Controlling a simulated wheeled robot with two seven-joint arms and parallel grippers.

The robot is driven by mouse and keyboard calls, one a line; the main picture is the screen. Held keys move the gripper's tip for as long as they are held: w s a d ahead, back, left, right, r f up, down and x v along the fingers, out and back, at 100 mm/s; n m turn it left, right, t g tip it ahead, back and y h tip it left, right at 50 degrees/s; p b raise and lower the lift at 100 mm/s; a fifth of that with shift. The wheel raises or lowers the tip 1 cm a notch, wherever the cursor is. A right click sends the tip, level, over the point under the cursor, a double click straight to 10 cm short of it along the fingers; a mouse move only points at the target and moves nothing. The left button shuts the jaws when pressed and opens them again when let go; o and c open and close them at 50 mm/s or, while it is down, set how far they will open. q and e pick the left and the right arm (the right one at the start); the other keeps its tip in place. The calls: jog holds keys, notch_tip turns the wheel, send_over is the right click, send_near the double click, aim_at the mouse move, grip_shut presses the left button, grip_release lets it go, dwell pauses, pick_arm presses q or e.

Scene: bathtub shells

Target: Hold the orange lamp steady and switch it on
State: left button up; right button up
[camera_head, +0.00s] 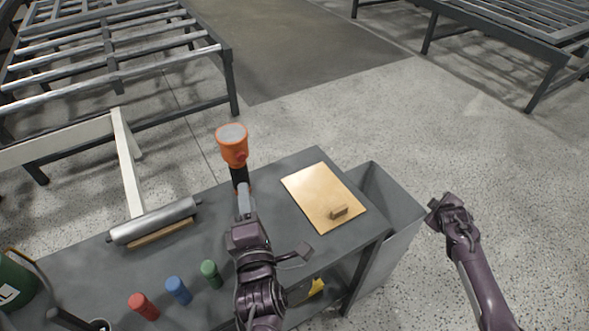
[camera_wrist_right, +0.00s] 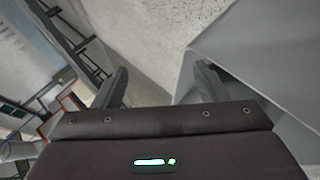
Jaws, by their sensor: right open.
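The orange lamp (camera_head: 233,148) stands upright near the far edge of the grey table, with a round pale lens on top and a black lower part. My left gripper (camera_head: 244,195) reaches to this black lower part, and its grey fingers overlap it in the head view. I cannot tell whether they are closed around it. No switch can be made out on the lamp. My right gripper (camera_head: 440,207) is well to the right of the table, beyond the grey bin. The right wrist view shows its two fingers (camera_wrist_right: 160,86) apart with nothing between them.
On the table (camera_head: 220,305) are a clipboard-like tan board (camera_head: 318,190), a metal roller (camera_head: 155,222), and red (camera_head: 143,306), blue (camera_head: 178,290) and green (camera_head: 211,274) cylinders. A grey bin (camera_head: 395,205) adjoins the right side. Metal racks (camera_head: 110,60) stand behind.

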aim_at(245, 168)
jog(key=w+a+r+n+t, duration=0.1)
jog(key=w+r+n, duration=0.1)
jog(key=w+r, duration=0.35)
jog(key=w+r+n+t, duration=0.2)
jog(key=w+r, duration=0.1)
jog(key=r, duration=0.5)
jog(key=w+a+r+n+t+y, duration=0.25)
jog(key=a+r+n, duration=0.2)
jog(key=a, duration=0.35)
jog(key=s+a+r+n+y, duration=0.15)
jog(key=a+n+y, duration=0.35)
jog(key=a, duration=0.5)
jog(key=a+r+n+y, duration=0.2)
jog(key=a+r+n, duration=0.1)
jog(key=a+n, duration=0.6)
jog(key=s+a+n+g+y, duration=0.2)
jog(key=s+a+n, duration=0.3)
jog(key=a, duration=0.3)
jog(key=s+a+f+n+g+y, duration=0.1)
jog(key=s+a+n+g+y, duration=0.2)
jog(key=s+a+n+y, duration=0.2)
jog(key=s+a+f+n+g+y, duration=0.1)
jog(key=s+a+n+g+y, duration=0.2)
jog(key=s+a+n, duration=0.4)
jog(key=shift+a, duration=2.3)
jog(key=x, duration=0.7)
jog(key=shift+w+a, duration=0.1)
jog(key=shift+a, duration=0.1)
